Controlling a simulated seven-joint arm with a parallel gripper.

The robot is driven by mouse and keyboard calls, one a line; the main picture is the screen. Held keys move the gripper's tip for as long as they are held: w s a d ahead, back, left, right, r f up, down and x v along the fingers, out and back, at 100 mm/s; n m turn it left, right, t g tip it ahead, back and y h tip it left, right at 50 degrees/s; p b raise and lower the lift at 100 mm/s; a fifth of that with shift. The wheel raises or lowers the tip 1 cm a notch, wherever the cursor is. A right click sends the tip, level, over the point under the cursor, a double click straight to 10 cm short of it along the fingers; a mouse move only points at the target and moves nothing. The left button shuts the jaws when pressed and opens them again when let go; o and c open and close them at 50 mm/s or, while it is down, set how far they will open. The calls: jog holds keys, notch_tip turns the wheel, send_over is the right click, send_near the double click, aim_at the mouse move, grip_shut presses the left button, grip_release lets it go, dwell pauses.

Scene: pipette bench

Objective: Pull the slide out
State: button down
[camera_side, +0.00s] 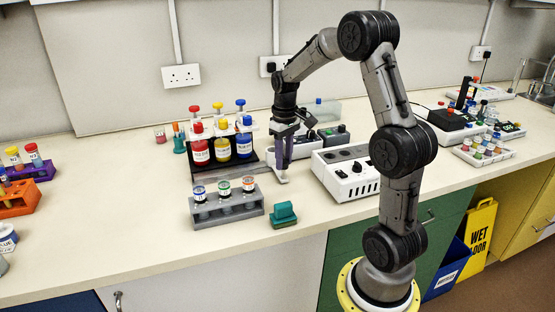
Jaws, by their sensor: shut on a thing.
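My gripper (284,168) points down near the middle of the bench, between the rack of large bottles and the white box with a knob. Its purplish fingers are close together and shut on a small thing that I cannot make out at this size. Their tips are near a small pale grey piece (282,180) low over the bench. I cannot tell the slide apart from the fingers and the pieces around them.
Bottles with red, yellow and blue caps (222,148) stand left of my gripper. A grey rack with three jars (227,206) and a teal block (284,214) are in front. A white box (348,174) stands to the right.

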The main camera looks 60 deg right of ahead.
jog(key=shift+s+d, duration=0.15)
jog(key=shift+d, duration=0.05)
jog(key=c, duration=0.6)
grip_release()
jog(key=shift+o, duration=0.2)
notch_tip(320, 180, up, 14)
